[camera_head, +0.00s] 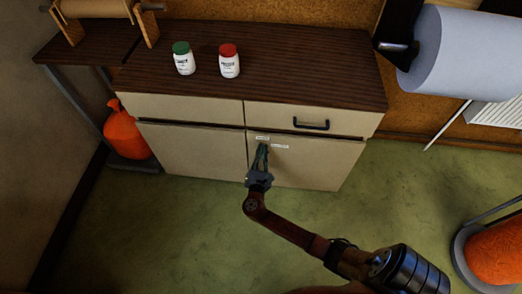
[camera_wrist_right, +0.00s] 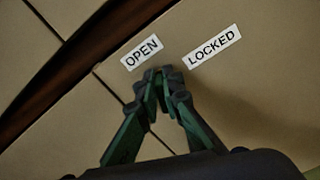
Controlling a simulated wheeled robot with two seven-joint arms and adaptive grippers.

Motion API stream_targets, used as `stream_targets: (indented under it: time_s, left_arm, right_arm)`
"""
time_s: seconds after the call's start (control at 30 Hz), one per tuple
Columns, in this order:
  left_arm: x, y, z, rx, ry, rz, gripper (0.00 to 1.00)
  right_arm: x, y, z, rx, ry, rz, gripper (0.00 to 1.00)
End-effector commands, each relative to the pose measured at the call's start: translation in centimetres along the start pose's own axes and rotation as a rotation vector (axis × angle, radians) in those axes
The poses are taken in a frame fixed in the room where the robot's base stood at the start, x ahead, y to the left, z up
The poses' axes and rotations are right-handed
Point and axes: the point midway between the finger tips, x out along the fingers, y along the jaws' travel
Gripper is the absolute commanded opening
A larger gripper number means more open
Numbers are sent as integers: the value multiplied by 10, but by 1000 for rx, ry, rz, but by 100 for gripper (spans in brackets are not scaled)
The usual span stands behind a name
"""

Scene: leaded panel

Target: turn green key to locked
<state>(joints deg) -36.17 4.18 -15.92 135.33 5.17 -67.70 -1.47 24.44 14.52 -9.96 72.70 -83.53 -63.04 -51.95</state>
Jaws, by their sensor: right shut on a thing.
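My right gripper (camera_head: 262,148) is at the upper left corner of the cabinet's right door (camera_head: 310,163). In the right wrist view its fingertips (camera_wrist_right: 160,74) are together, shut on the key between two labels. The green key is almost wholly hidden by the fingers, so its angle cannot be told. The OPEN label (camera_wrist_right: 141,52) is just above and left of the fingertips. The LOCKED label (camera_wrist_right: 212,46) is to their upper right. My left gripper is not in view.
The cabinet's dark top (camera_head: 300,75) bears a green-capped jar (camera_head: 184,60) and a red-capped jar (camera_head: 229,63). A drawer with a black handle (camera_head: 311,124) is above the door.

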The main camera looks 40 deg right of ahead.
Motion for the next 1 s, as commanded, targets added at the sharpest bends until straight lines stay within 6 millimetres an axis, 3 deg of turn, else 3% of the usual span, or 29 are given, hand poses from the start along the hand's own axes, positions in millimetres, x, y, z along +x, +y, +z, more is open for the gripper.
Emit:
stream_targets:
  time_s: [0.83, 1.0]
  left_arm:
    - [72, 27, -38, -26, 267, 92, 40]
    - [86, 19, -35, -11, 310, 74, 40]
  right_arm:
    - [-1, -10, -8, 798, 3, -2, 0]
    - [0, -11, -9, 932, 3, -2, 0]
